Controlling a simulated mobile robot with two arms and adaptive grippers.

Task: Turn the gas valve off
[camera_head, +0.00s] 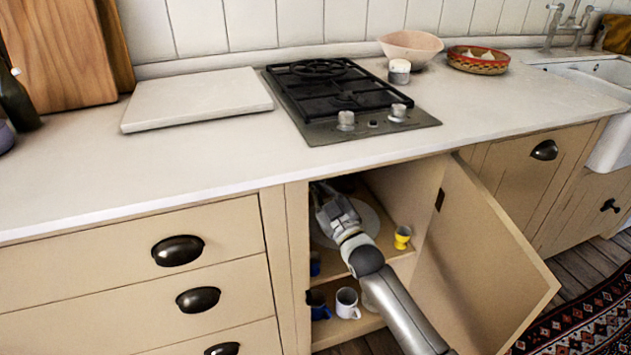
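I cannot make out a gas valve. My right arm reaches from the lower right into the open cabinet (402,182) below the hob. My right gripper (326,200) is in the upper part of the cabinet, near its left side. Its fingertips are dark and partly hidden, so I cannot tell whether they are open or touching anything. A pale round thing (372,219) shows partly behind the gripper. The gas hob (375,128) on the counter has two silver knobs (346,120) at its front. My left gripper is not in view.
The cabinet door (490,255) stands open to the right. A yellow cup (402,237) is on the shelf, right of my arm. A white mug (347,303) and a blue mug (319,306) stand below. The counter edge (200,200) overhangs the opening.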

